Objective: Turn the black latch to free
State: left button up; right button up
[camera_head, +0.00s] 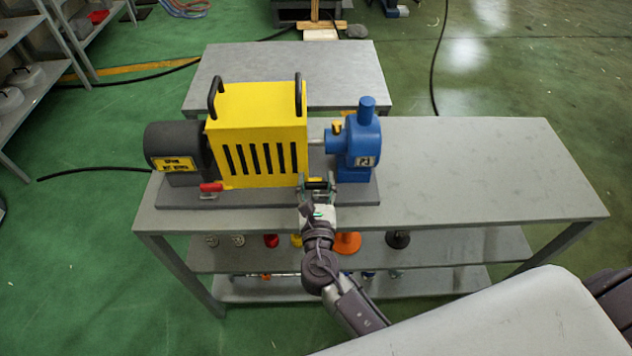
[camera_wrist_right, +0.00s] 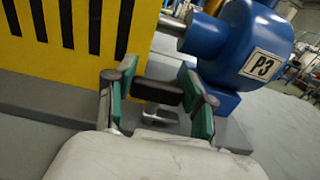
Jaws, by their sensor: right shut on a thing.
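The black latch (camera_wrist_right: 160,93) is a short dark bar low at the front of the pump set, beside the yellow housing. In the wrist view it lies between the green-padded fingers of my right gripper (camera_wrist_right: 159,105), which is shut on it. A metal piece shows just below the bar. In the head view my right gripper (camera_head: 318,188) reaches in from below to the front right corner of the yellow housing (camera_head: 258,115), and the latch is small between its fingers. The latch's exact angle is hard to tell. My left gripper is not in view.
The blue pump (camera_head: 362,140), marked P3, stands right of the housing, and a dark motor (camera_head: 172,140) stands left. The grey table (camera_head: 480,170) is clear on the right. Shelves below hold small parts.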

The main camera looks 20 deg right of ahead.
dwell(0.4)
jog(key=o, duration=1.2)
jog(key=shift+s, duration=0.1)
jog(key=v, duration=1.1)
jog(key=shift+s+a+r, duration=0.1)
jog(key=shift+s+a, duration=0.15)
jog(key=shift+s, duration=0.1)
